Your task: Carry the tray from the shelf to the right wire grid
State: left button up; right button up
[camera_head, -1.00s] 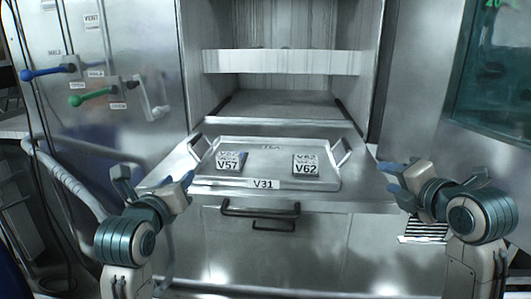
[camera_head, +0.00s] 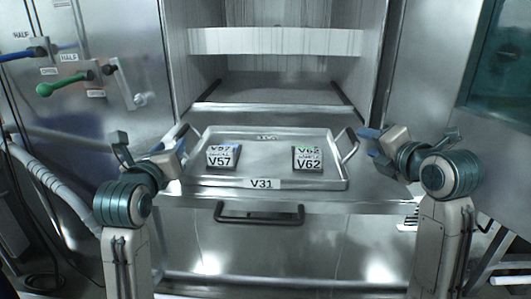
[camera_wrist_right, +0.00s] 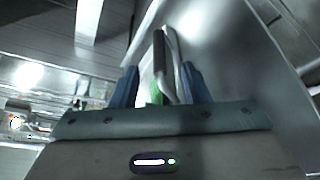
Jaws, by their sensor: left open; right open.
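The metal tray (camera_head: 265,172), labelled V31, lies flat on the shelf (camera_head: 300,204) in front of the open cabinet. It carries two small blocks, V57 (camera_head: 222,157) and V62 (camera_head: 307,159). A raised handle stands at each end. My left gripper (camera_head: 177,149) is open beside the left handle (camera_head: 181,134). My right gripper (camera_head: 374,147) is open at the right handle (camera_head: 349,146). In the right wrist view the handle (camera_wrist_right: 165,62) shows between the two blue fingers, with no visible grip on it. The right wire grid cannot be made out.
The cabinet opening (camera_head: 280,90) rises behind the tray, with a pale crossbar (camera_head: 275,41). A drawer pull (camera_head: 260,215) sits below the shelf edge. Blue and green valve levers (camera_head: 62,83) stick out at the left. A glass-windowed panel (camera_head: 500,75) stands at the right.

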aim_at(180, 131)
pick_arm(q)
jog(key=w, duration=0.7)
jog(key=shift+w+d, duration=0.1)
jog(key=shift+w, duration=0.3)
pick_arm(e)
jog(key=x, duration=0.8)
pick_arm(q)
grip_shut()
pick_arm(e)
grip_shut()
pick_arm(q)
jog(key=shift+r, duration=0.1)
pick_arm(e)
jog(key=shift+d+r, duration=0.1)
jog(key=shift+r, duration=0.05)
